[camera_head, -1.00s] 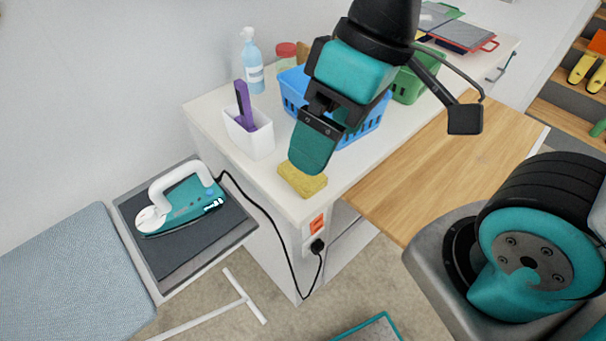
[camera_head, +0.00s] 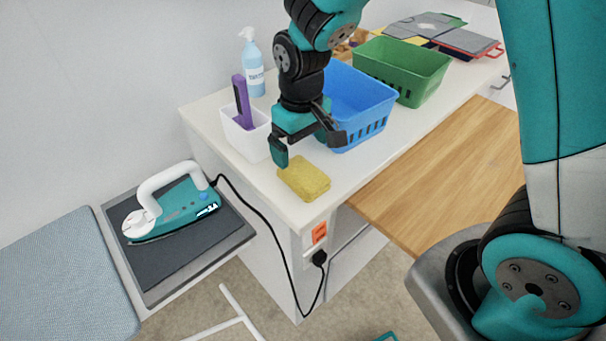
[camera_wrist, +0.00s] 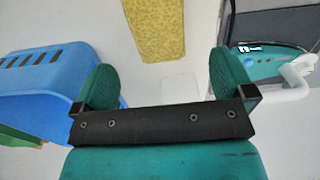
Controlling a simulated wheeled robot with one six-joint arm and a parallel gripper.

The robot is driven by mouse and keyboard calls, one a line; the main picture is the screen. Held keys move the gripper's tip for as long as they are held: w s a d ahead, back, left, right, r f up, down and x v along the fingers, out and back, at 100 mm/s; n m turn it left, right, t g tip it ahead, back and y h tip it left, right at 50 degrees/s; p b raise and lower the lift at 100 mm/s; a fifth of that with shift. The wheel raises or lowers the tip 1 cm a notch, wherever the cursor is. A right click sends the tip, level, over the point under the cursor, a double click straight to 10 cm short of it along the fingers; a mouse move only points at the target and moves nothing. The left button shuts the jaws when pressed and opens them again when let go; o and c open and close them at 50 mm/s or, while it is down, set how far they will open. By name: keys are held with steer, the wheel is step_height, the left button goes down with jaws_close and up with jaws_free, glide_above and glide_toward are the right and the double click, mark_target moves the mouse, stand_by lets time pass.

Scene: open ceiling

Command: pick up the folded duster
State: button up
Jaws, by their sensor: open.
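The folded duster (camera_head: 304,178) is a yellow, thick rectangular pad. It lies flat on the white counter near its front left corner. In the wrist view the duster (camera_wrist: 154,28) shows at the top, ahead of and between my two fingertips. My gripper (camera_head: 308,147) is open and empty, above the counter just behind the duster. In the wrist view my gripper (camera_wrist: 160,85) has both teal fingers spread apart with nothing between them. It does not appear to touch the duster.
A white holder (camera_head: 247,136) with a purple item stands left of my gripper. A blue basket (camera_head: 362,105) and green basket (camera_head: 412,72) stand to the right. A spray bottle (camera_head: 253,70) is behind. An iron (camera_head: 172,205) rests lower left, its cord beside the counter.

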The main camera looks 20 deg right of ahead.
mark_target(303, 171)
step_height(303, 171, down, 8)
steer(key=shift+d+p, duration=0.15)
steer(key=shift+p, duration=0.5)
steer(key=c, duration=1)
step_height(303, 171, up, 20)
steer(key=b, duration=0.1)
